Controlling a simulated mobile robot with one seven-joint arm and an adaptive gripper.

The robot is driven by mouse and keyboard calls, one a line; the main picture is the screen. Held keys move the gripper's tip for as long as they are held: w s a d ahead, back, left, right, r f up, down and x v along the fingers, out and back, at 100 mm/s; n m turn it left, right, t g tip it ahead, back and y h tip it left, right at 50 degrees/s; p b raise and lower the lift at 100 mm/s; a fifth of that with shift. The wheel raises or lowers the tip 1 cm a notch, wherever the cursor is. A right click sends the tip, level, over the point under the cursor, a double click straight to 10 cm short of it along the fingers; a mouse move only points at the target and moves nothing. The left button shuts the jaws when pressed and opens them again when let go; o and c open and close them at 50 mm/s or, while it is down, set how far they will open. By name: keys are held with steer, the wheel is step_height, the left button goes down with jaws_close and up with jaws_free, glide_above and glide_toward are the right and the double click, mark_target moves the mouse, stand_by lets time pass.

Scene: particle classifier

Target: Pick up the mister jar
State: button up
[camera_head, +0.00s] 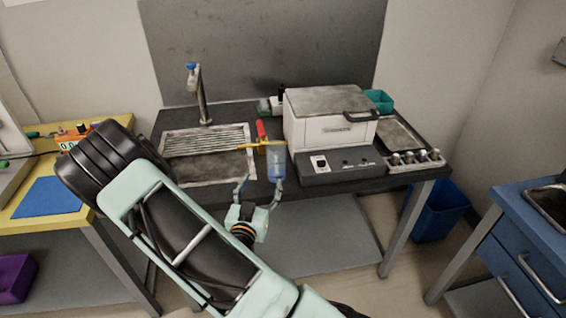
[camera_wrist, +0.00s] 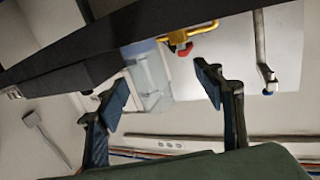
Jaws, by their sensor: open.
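The mister jar appears to be the clear, bluish jar (camera_head: 276,163) at the front edge of the dark bench, between the sink and the white machine. In the wrist view the jar (camera_wrist: 150,78) shows tilted, beyond and between my fingertips. My gripper (camera_head: 260,187) is open and empty, in front of the jar and pointing toward it. In the wrist view the fingers of my gripper (camera_wrist: 163,77) are spread wide. I cannot tell how far the jar is from the fingertips.
A yellow and red fitting (camera_head: 263,145) is close behind the jar. The sink (camera_head: 210,168) with a tap (camera_head: 204,100) lies left. The white machine (camera_head: 330,130) stands close on the right, with several small vials (camera_head: 415,157) beyond it.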

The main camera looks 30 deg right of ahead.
mark_target(274, 171)
steer(key=shift+h, duration=0.5)
steer(key=d, duration=0.2)
steer(key=w+d, duration=0.1)
steer(key=d, duration=0.1)
steer(key=shift+w+d+f+p, duration=0.2)
steer(key=shift+p, duration=0.1)
steer(key=x, duration=0.5)
steer(key=shift+w+d+r+p, duration=0.1)
steer(key=shift+w+r+p, duration=0.1)
steer(key=shift+w+p, duration=0.2)
steer(key=c, duration=1.4)
steer(key=shift+o, duration=0.2)
steer(key=shift+r, duration=0.15)
